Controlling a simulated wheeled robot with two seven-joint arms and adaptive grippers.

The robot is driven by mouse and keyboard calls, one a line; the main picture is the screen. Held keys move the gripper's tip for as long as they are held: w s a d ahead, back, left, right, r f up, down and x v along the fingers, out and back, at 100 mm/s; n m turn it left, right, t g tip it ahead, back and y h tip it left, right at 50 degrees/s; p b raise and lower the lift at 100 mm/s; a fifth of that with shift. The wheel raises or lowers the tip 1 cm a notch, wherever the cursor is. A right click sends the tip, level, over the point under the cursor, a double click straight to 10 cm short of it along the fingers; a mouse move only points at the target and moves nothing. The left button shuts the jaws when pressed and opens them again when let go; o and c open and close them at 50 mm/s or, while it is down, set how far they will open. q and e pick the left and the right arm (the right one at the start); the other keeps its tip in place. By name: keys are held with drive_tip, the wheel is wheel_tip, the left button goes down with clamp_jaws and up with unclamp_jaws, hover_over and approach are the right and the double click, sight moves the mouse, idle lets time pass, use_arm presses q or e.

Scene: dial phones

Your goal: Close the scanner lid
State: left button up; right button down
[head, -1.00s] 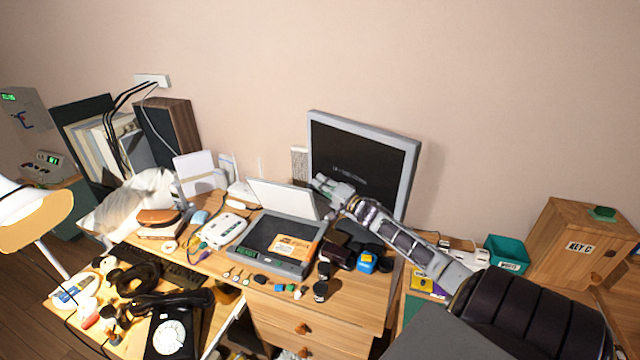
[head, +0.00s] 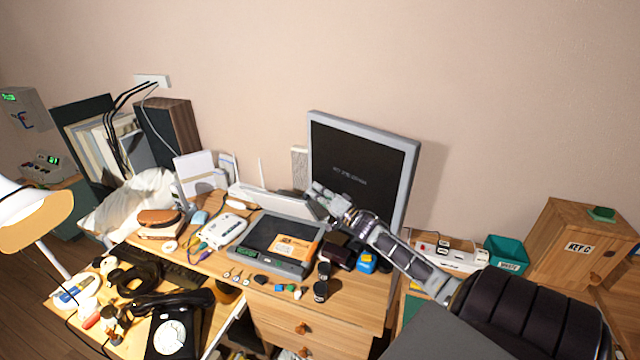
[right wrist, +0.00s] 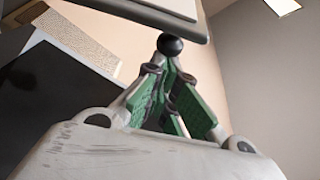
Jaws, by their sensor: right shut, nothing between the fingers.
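The scanner (head: 268,238) sits on the desk, its dark glass uncovered, with an orange labelled item (head: 292,247) lying on it. Its pale lid (head: 262,203) stands raised at the back edge and shows as a thin strip, nearly edge-on. My right gripper (head: 313,192) is shut and empty at the lid's right end, in front of the monitor. In the right wrist view, the green-padded fingers (right wrist: 170,75) come together below a pale panel (right wrist: 165,10), probably the lid. A small black ball (right wrist: 170,45) shows at the fingertips; contact is unclear. My left gripper is out of view.
The monitor (head: 362,165) stands close behind my right gripper. A white device (head: 222,230) lies left of the scanner. A dark box (head: 336,256), a blue item (head: 366,262) and a small black jar (head: 321,283) stand to its right. Small items lie along the front edge.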

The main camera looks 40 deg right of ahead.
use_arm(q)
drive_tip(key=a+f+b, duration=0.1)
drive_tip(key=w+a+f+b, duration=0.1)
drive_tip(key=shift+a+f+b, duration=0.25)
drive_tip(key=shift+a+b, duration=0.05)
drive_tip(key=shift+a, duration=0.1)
use_arm(e)
drive_tip(key=s+a+f+n+y, duration=0.3)
drive_tip(key=s+a+f+n, duration=0.1)
drive_tip(key=a+n, duration=0.3)
drive_tip(key=shift+a+f+t, duration=0.35)
drive_tip(key=shift+f+t, duration=0.05)
drive_tip(key=shift+f, duration=0.4)
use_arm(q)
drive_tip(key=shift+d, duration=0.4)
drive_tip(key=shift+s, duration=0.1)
use_arm(e)
drive_tip(key=shift+f, duration=0.1)
